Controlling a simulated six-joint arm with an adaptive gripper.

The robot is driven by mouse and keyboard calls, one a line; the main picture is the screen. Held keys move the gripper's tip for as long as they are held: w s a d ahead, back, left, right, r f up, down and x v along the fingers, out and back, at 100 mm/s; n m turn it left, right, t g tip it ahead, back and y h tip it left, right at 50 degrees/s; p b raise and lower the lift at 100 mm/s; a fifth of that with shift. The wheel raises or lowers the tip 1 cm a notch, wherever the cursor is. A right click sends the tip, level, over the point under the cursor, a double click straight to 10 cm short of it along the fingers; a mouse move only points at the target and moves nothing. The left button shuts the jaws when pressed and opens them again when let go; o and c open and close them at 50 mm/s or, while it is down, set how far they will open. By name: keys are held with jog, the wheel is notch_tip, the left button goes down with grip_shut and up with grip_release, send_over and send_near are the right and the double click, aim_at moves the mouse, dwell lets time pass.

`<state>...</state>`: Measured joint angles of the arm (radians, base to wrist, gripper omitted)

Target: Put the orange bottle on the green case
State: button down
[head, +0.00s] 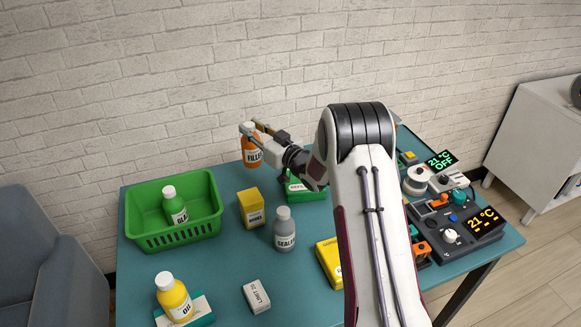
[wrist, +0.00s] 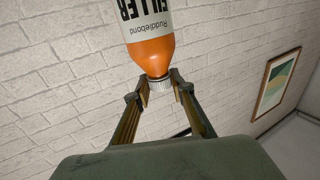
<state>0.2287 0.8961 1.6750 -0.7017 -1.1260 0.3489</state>
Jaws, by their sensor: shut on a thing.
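The orange bottle (head: 251,155), labelled FILLER, is at the back of the table in the head view. My gripper (head: 251,129) is shut on its white cap. In the wrist view the bottle (wrist: 150,50) shows its orange shoulder and white label, with the cap between the fingertips (wrist: 160,84). In the head view the bottle looks upright; whether its base is clear of the table is hard to tell. The green case (head: 305,193) lies on the table to the right of the bottle, partly hidden by my arm.
A yellow box (head: 250,208), a grey bottle (head: 284,232), a yellow bottle (head: 173,297), a white box (head: 257,296) and another yellow box (head: 329,262) stand nearer. Electronics (head: 455,228) crowd the right side.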

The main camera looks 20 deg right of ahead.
jog(key=s+d+r+m+h, duration=0.1)
jog(key=s+d+r+h, duration=0.1)
jog(key=d, duration=0.5)
jog(key=s+d+r+m+t+h, duration=0.1)
jog(key=s+d, duration=0.3)
jog(key=d, duration=0.4)
jog(key=shift+r+m+h, duration=0.4)
jog(key=shift+r+h, duration=0.1)
jog(key=shift+r, duration=0.25)
jog(key=shift+s, duration=0.1)
notch_tip(320, 180, down, 6)
jog(key=shift+f, duration=0.15)
jog(key=shift+f, duration=2.05)
jog(key=c, duration=1.7)
grip_release()
